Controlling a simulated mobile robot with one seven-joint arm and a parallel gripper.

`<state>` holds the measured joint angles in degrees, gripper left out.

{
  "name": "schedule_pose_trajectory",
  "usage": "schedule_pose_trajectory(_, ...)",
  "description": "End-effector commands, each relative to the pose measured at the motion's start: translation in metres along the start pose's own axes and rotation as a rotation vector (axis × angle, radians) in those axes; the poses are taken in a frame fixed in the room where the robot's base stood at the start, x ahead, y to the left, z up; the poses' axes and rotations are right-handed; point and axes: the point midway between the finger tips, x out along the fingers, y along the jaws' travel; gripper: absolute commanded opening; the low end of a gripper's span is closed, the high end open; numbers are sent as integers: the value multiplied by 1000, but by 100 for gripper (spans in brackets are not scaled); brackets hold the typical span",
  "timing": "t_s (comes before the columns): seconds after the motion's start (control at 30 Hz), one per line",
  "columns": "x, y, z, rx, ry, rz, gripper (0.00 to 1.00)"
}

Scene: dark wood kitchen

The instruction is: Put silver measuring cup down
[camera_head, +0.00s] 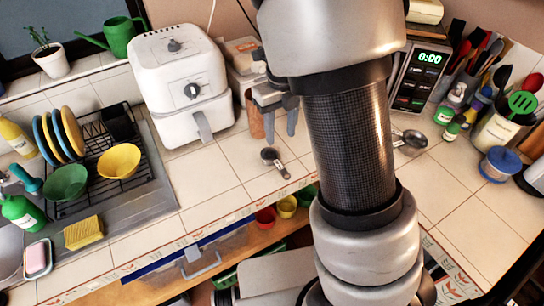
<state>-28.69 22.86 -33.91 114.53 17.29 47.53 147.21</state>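A small silver measuring cup (270,156) lies on the tiled counter, left of my arm. Its handle points toward the counter's front edge. My gripper (280,128) shows just behind and above it in the picture, partly hidden by my arm. Its two grey fingers point down and stand apart, with nothing seen between them. The cup appears apart from the fingers. A second silver cup-like item (411,141) is on the counter right of my arm, its left side partly hidden.
A white air fryer (188,85) stands left of my gripper. A dish rack with bowls and plates (85,160) is farther left. A microwave (418,75), bottles and a utensil holder (496,131) are at right.

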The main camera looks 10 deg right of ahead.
Motion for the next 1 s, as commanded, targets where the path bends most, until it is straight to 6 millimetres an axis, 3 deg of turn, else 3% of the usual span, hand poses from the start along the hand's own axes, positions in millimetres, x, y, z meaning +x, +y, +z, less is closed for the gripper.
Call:
schedule_pose_trajectory(0.2,52,-1,-2,0,7,-1,39)
schedule_pose_trajectory(0.4,89,-2,-1,-2,4,-2,39)
schedule_pose_trajectory(0.67,107,-2,0,-3,2,-2,39)
schedule_pose_trajectory(1.0,152,-3,3,-5,2,-3,39)
